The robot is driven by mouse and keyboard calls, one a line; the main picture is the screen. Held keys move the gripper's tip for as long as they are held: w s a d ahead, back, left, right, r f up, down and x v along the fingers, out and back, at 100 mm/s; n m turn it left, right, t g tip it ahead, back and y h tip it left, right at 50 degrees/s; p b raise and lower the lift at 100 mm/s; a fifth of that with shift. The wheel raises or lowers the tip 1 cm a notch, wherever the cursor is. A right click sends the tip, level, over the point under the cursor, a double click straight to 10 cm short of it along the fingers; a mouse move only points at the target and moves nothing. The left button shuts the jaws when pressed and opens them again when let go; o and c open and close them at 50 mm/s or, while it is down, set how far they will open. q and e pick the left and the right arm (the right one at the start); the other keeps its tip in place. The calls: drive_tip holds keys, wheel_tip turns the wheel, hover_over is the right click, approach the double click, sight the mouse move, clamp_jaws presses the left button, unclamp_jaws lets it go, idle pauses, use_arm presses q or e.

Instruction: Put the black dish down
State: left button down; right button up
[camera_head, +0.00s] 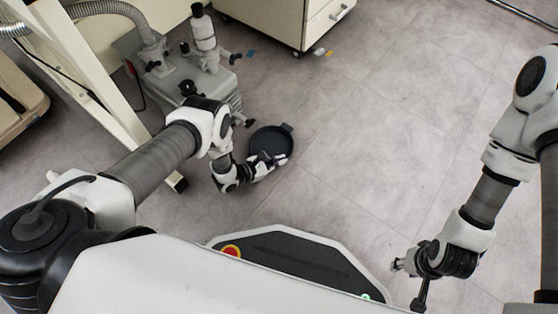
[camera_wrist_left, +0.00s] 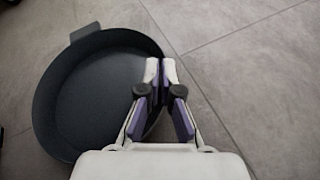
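The black dish (camera_head: 268,139) is a round, shallow pan with a small tab on its rim. In the head view it is in front of my left gripper (camera_head: 275,164), over the grey floor. In the left wrist view the dish (camera_wrist_left: 95,95) fills the left side, its inside empty. My left gripper (camera_wrist_left: 161,72) has its two fingers close together on the dish's right rim, with the rim between them. I cannot tell whether the dish touches the floor. My right gripper (camera_head: 407,280) is low at the right, away from the dish; its fingers are too unclear to judge.
A grey pump unit (camera_head: 190,75) with a hose stands behind the dish on the left. A slanted pale frame leg (camera_head: 110,95) is left of it. A white cabinet (camera_head: 290,22) on casters is at the back. The floor (camera_head: 380,130) to the right is clear.

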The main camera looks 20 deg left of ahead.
use_arm(q)
drive_tip(key=shift+f, duration=0.2)
drive_tip(key=c, duration=1.3)
unclamp_jaws()
drive_tip(key=shift+r, duration=0.1)
drive_tip(key=shift+s+a+r+p, duration=0.2)
drive_tip(key=shift+r+p, duration=0.1)
drive_tip(key=shift+p, duration=0.05)
drive_tip(key=p+v, duration=0.4)
drive_tip(key=v, duration=0.6)
drive_tip(key=shift+s+a+r, duration=0.2)
drive_tip(key=shift+s, duration=0.05)
drive_tip(key=shift+s+a, duration=0.2)
drive_tip(key=shift+s, duration=0.1)
